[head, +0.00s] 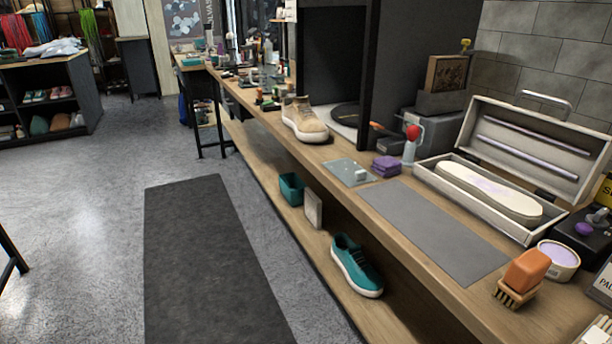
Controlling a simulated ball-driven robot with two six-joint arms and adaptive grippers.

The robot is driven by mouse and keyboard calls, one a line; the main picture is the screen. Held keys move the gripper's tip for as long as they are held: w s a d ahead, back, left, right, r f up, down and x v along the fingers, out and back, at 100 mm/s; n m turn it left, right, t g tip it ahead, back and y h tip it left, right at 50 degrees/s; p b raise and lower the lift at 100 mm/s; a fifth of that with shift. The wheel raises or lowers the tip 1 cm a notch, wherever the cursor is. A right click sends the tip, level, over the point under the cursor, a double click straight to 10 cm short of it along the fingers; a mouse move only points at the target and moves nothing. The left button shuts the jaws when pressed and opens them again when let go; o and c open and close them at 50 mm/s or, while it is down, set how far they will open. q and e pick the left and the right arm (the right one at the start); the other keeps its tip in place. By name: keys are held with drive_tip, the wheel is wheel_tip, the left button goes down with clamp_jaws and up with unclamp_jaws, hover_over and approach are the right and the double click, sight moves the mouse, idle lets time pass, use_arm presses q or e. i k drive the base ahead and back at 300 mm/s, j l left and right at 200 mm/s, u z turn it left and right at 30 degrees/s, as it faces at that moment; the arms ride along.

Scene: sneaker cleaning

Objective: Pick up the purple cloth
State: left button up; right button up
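The purple cloth (386,166) lies folded in a small stack on the wooden workbench (330,152). It sits between a small grey glassy mat (350,172) on its left and a white spray bottle with a red top (411,142) on its right. Neither of my grippers is in view, and nothing touches the cloth from above.
A long grey mat (432,228) lies bare in front of the cloth. An open case (470,205), an orange-topped brush (522,275) and a purple-filled tub (558,258) stand to the right. A beige sneaker (303,121) stands further back. A dark floor mat (205,262) lies clear.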

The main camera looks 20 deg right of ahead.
sight(385, 166)
drive_tip(key=z, duration=1.1)
